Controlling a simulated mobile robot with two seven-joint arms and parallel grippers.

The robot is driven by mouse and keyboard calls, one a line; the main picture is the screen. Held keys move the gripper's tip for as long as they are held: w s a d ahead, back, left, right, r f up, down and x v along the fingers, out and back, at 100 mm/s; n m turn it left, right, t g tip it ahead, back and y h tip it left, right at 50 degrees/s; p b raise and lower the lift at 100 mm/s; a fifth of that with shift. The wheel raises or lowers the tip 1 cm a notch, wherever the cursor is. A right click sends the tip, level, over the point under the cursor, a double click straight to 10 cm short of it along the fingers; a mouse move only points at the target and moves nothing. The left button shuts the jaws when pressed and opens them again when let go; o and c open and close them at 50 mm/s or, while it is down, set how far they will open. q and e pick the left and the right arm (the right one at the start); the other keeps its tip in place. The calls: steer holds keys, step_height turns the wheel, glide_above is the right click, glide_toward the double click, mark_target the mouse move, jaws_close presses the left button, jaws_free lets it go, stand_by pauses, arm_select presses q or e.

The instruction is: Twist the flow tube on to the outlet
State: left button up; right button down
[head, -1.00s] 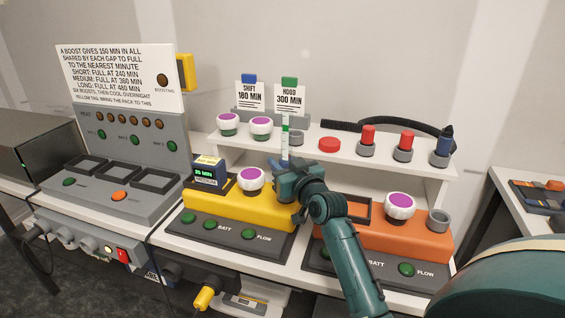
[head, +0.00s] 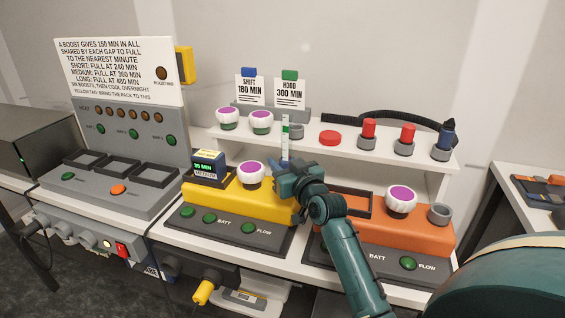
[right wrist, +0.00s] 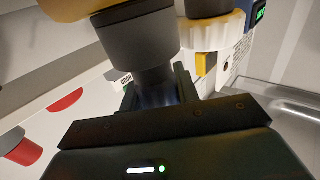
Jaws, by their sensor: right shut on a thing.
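The flow tube (head: 285,135) is a thin upright clear-white tube with a green band, above the right end of the yellow unit (head: 224,203) in the head view. My right gripper (head: 287,174) is shut on the tube's lower part. In the right wrist view, the fingers close around a dark bluish piece (right wrist: 157,95), with a dark grey cylinder (right wrist: 137,45) directly against it, seemingly the outlet. The gripper hides the joint in the head view, so I cannot tell how the tube sits on the outlet. My left gripper is not in view.
A white knob with a purple top (head: 251,174) stands close left of the gripper. The orange unit (head: 411,233) with an empty grey outlet (head: 438,214) is to the right. Behind, a shelf carries a red cap (head: 330,138) and several grey-based fittings.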

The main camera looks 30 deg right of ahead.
steer(key=shift+f+b, duration=0.4)
steer(key=shift+f, duration=0.4)
